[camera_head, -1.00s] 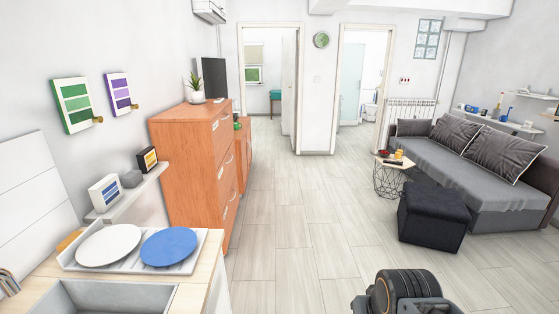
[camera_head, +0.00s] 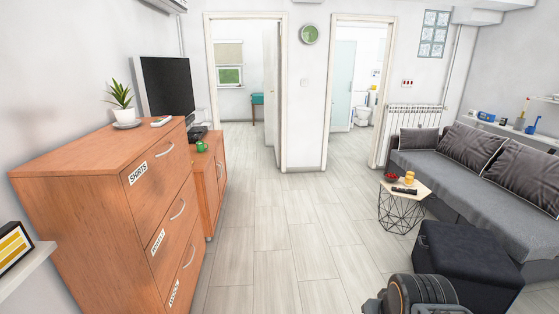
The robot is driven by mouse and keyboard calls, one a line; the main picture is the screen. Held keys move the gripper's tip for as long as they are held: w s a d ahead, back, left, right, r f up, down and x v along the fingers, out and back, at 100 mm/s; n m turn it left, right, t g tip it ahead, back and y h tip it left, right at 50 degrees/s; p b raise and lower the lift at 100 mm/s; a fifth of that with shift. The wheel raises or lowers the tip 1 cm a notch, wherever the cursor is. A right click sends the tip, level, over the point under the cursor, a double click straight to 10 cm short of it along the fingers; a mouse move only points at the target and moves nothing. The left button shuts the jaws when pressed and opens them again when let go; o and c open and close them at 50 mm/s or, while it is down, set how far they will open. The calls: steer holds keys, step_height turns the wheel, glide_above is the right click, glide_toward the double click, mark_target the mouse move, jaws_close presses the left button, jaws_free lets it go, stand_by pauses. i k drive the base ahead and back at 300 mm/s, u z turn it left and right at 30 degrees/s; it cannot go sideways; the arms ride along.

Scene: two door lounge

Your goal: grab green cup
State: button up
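A small green cup (camera_head: 201,146) stands on the low wooden cabinet (camera_head: 206,168) beyond the tall dresser, near the cabinet's front edge. It is far from me and small in view. Part of my arm shows at the bottom right of the head view, but my gripper's fingers cannot be made out. I cannot tell whether it is open or shut. Nothing is seen touching the cup.
A tall orange-brown dresser (camera_head: 110,200) with labelled drawers stands at the left. A black ottoman (camera_head: 465,262), a wire side table (camera_head: 404,205) and a grey sofa (camera_head: 490,190) stand at the right. The wooden floor (camera_head: 275,235) between them is clear.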

mark_target(200, 148)
steer(key=u, duration=0.1)
steer(key=i, duration=2.25)
steer(key=u, duration=0.75)
steer(key=i, duration=2.35)
steer(key=u, duration=0.9)
steer(key=i, duration=0.95)
steer(key=u, duration=0.15)
